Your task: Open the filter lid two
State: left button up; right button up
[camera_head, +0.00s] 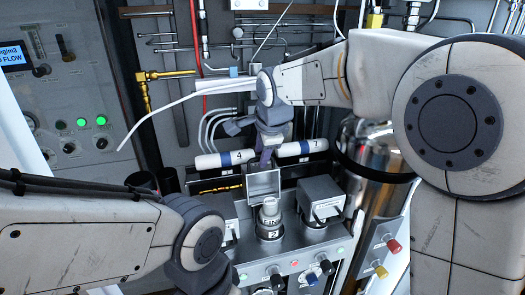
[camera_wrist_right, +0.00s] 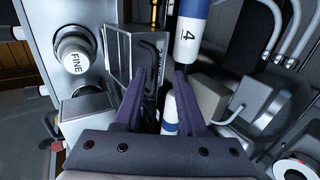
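Filter lid two (camera_head: 264,184) is a grey box-like lid. It stands tilted up behind the socket marked 2 (camera_head: 272,234), its hollow side toward the head camera. A pale filter (camera_head: 269,212) sits exposed in that socket. My right gripper (camera_head: 266,160) is just above and behind the raised lid. In the right wrist view its two purple fingers (camera_wrist_right: 160,75) are apart, with the lid (camera_wrist_right: 120,52) just beyond the left finger. Whether they touch is unclear. The filter marked FINE (camera_wrist_right: 74,58) shows at left. My left arm is at lower left; its gripper is out of view.
A closed grey lid (camera_head: 322,196) stands right of socket two. White bottles with blue bands, one marked 4 (camera_head: 225,159), lie behind the lids. A metal cylinder (camera_head: 375,165) stands at right. Red (camera_head: 394,246) and yellow (camera_head: 381,271) knobs stick out at the panel's right side.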

jog(key=shift+s+r, duration=0.1)
jog(key=b+v, duration=0.3)
jog(key=v, duration=0.7)
jog(key=s+f+n+g+b, duration=0.3)
jog(key=s+f+n+b, duration=0.2)
jog(key=s+f+n, duration=0.6)
jog(key=s+d+f+n+g+b, duration=0.1)
jog(key=s+f+n+b, duration=0.4)
jog(key=s+f+n, duration=0.6)
jog(key=s+f+g, duration=0.1)
jog(key=s+f, duration=0.5)
jog(key=f, duration=0.5)
jog(key=shift+f+n+g, duration=0.3)
jog(key=shift+g, duration=0.1)
